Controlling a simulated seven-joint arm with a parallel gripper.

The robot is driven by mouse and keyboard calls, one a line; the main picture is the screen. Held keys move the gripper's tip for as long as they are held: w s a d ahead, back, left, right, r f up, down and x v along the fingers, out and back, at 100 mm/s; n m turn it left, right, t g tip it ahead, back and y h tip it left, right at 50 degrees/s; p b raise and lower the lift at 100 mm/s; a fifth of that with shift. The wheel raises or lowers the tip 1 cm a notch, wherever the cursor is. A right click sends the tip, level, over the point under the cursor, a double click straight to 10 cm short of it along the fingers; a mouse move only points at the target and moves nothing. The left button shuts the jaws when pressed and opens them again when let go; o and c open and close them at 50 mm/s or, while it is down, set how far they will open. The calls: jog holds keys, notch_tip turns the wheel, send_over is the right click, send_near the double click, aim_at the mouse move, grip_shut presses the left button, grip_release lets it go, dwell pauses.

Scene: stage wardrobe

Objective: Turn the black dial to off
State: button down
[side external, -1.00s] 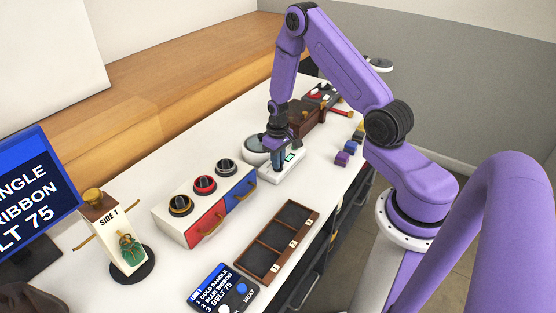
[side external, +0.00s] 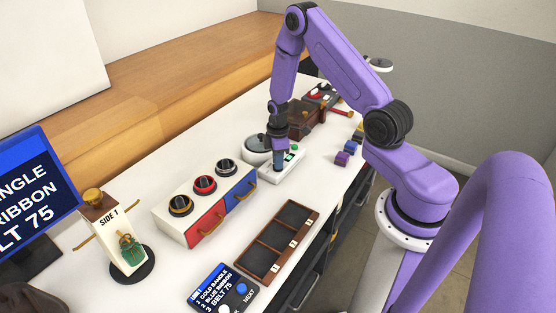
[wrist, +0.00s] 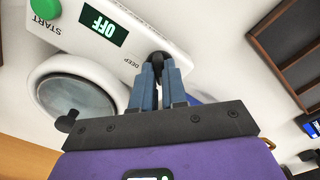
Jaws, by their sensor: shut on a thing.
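The black dial (wrist: 157,58) sits on a white device (side external: 290,171) beside the printed word DEEP. My gripper (wrist: 159,68) points down at it, with its two blue-grey fingers closed on the dial's sides. The fingers hide part of the dial and any pointer mark. The device's small dark display (wrist: 104,26) reads OFF in green letters. A green START button (wrist: 45,8) is at the device's other end. In the side view my gripper (side external: 279,168) is down at the device's near end, and the dial is hidden there.
A round pale-rimmed vessel (wrist: 76,95) stands close beside the device. A box with three knobs and coloured drawers (side external: 205,204) is in front, with a brown compartment tray (side external: 262,262) to its right. Small coloured blocks (side external: 342,158) lie to the right.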

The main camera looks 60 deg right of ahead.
jog(key=shift+n, duration=1.2)
jog(key=c, duration=1.2)
grip_release()
jog(key=shift+o, duration=0.2)
jog(key=shift+r, duration=0.1)
notch_tip(320, 180, up, 17)
jog(key=shift+r, duration=0.15)
